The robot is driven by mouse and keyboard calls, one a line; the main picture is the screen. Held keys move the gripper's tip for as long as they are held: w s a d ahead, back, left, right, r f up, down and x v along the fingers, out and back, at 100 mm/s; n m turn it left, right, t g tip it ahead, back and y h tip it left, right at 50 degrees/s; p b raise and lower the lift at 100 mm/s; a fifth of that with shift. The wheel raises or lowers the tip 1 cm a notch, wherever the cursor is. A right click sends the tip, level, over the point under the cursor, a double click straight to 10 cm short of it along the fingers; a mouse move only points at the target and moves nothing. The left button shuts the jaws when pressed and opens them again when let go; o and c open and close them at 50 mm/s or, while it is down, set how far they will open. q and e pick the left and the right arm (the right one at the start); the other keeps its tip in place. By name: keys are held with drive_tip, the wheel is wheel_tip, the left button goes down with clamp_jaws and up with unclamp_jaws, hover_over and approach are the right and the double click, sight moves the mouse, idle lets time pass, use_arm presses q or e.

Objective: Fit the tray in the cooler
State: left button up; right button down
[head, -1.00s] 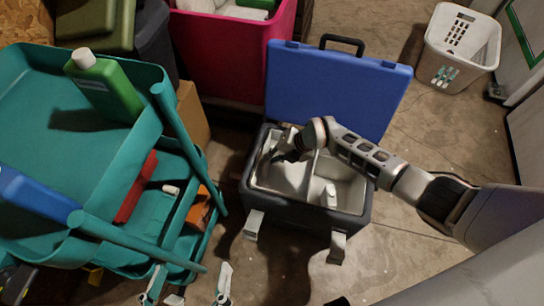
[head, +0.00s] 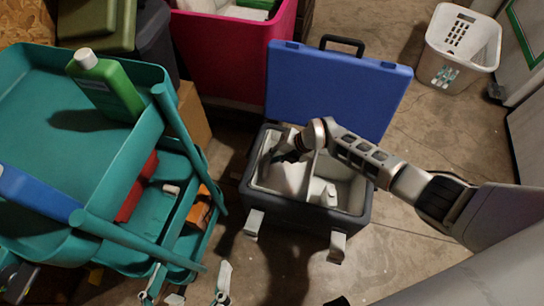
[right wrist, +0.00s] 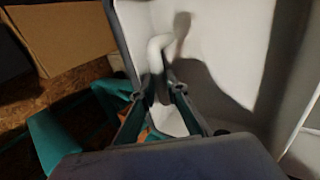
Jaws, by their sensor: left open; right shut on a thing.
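The cooler (head: 362,218) stands open on the floor, with a dark grey body, pale interior and blue lid (head: 335,90) raised behind it. My right gripper (head: 280,157) reaches down into its left part and is shut on the tray (head: 288,180), a pale piece that blends with the pale liner. In the right wrist view my gripper's dark fingers (right wrist: 165,105) close around a white part; how the tray's edges sit is hidden. My left gripper (head: 186,292) is open and empty at the bottom edge, away from the cooler.
A teal cart (head: 120,185) holding a green bottle (head: 105,88) stands at the left. A pink bin (head: 235,55) is behind the cooler, and a white basket (head: 460,45) is at the back right. The floor right of the cooler is partly clear.

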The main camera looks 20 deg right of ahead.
use_arm(q)
drive_tip(key=shift+s+f+b, duration=0.35)
drive_tip(key=shift+f+b, duration=0.05)
drive_tip(key=shift+f, duration=0.35)
use_arm(e)
drive_tip(key=shift+f, duration=0.9)
drive_tip(key=c, duration=1.9)
unclamp_jaws()
drive_tip(key=v, duration=1.2)
drive_tip(key=shift+w+r, duration=0.1)
